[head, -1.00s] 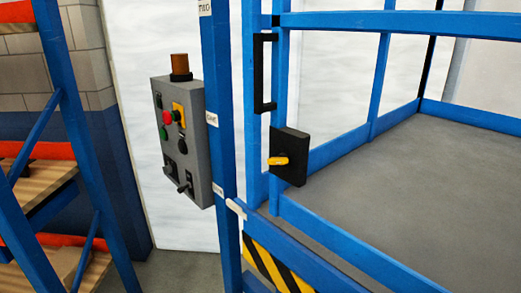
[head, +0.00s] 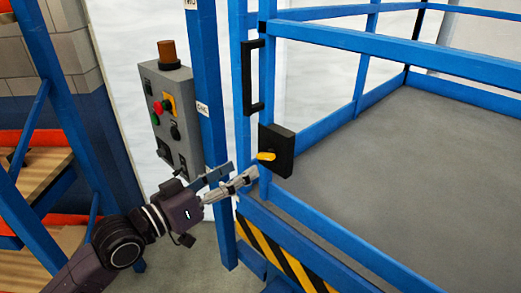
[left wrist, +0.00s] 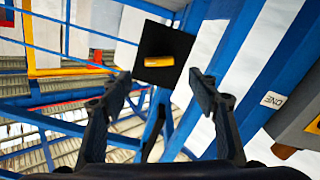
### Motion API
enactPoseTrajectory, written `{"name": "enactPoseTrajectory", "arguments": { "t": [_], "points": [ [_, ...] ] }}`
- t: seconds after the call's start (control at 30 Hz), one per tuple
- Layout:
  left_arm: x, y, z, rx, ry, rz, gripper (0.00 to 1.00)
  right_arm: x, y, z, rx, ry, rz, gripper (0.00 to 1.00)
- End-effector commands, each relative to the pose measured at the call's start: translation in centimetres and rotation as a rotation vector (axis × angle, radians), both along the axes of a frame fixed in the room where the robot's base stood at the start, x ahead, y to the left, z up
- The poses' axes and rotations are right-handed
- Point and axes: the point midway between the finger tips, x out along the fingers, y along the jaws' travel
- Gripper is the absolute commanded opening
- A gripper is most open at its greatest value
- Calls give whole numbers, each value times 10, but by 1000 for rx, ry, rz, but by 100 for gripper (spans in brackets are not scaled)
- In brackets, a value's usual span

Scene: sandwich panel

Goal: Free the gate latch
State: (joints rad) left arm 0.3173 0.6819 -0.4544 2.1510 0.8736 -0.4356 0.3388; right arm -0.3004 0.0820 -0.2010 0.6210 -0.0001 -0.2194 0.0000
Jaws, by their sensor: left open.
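The gate latch is a black square plate (head: 282,143) with a short yellow handle (head: 266,156), fixed to the blue gate post. The handle lies about level. In the left wrist view the black plate (left wrist: 178,42) and yellow handle (left wrist: 159,61) show ahead, just beyond the fingertips. My left gripper (head: 240,174) is open and empty, just below and left of the handle in the head view. It also shows in the left wrist view (left wrist: 159,82), its fingers spread to either side below the handle. No contact with the handle shows. My right gripper is out of view.
A grey control box (head: 165,112) with buttons and an amber lamp hangs on a blue post (head: 207,75) at left. A black vertical pull handle (head: 247,78) is above the latch. Blue rails (head: 390,60) enclose a grey platform floor (head: 400,165). Blue racking (head: 85,140) stands far left.

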Motion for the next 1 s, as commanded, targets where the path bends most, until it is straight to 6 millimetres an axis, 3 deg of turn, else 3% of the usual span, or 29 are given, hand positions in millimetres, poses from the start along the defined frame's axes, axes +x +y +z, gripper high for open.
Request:
{"name": "enactPoseTrajectory", "arguments": {
  "t": [0.6,0.97,1.0],
  "points": [
    [50,-52,4,-3,-3,-3,55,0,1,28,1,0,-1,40],
    [53,-55,2,-1,-3,-2,55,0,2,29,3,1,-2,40],
    [53,-55,2,-1,-3,-2,52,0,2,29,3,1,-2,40]
  ]
}}
